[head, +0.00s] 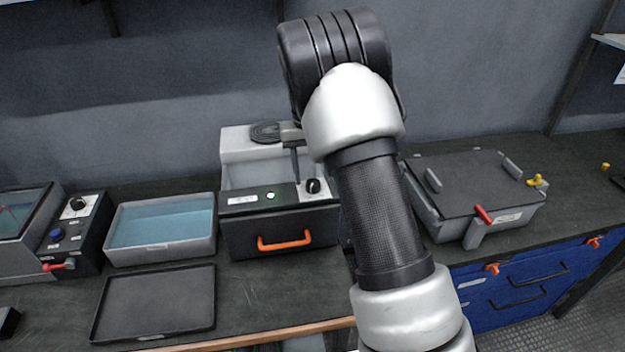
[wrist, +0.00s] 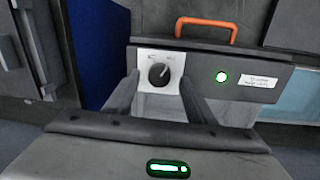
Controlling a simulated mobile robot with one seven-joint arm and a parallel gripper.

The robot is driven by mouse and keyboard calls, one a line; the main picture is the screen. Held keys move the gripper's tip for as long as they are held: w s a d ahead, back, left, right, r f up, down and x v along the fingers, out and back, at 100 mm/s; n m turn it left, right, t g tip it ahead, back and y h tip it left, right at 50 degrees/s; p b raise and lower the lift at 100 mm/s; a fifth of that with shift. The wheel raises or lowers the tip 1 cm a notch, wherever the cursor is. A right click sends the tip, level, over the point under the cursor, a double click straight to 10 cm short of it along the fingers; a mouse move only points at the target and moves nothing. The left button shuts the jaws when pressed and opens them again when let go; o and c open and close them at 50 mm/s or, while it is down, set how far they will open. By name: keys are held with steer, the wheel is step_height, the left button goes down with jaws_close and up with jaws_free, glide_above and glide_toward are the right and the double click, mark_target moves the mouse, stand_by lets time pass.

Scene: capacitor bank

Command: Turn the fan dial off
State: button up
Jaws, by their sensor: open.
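A black round dial (head: 313,187) sits on a white plate at the front of a grey unit with a round vent on top. In the wrist view the dial (wrist: 158,74) has a white pointer mark toward the upper right. The plate's print is too small to read. My gripper (wrist: 159,80) is open, one finger on each side of the dial in the wrist view. I cannot tell whether the fingers touch it. My arm hides part of the unit's right side.
An orange drawer handle (head: 284,240) is below the dial. A blue-filled tray (head: 160,252) and a control box with another dial (head: 77,204) stand left. A lidded box (head: 470,185) with a red lever stands right. A flat black tray (head: 150,303) lies in front.

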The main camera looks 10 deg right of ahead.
steer(key=shift+f, duration=1.15)
steer(key=c, duration=1)
steer(key=shift+c, duration=0.2)
steer(key=shift+n, duration=0.4)
steer(key=n, duration=0.4)
steer(key=shift+d+r+n, duration=0.1)
steer(key=shift+d+n, duration=0.05)
steer(key=shift+n, duration=0.25)
steer(key=n+p, duration=0.1)
steer(key=n, duration=0.5)
steer(key=shift+d+t, duration=0.1)
steer(key=shift+t, duration=0.2)
steer(key=shift+n, duration=0.3)
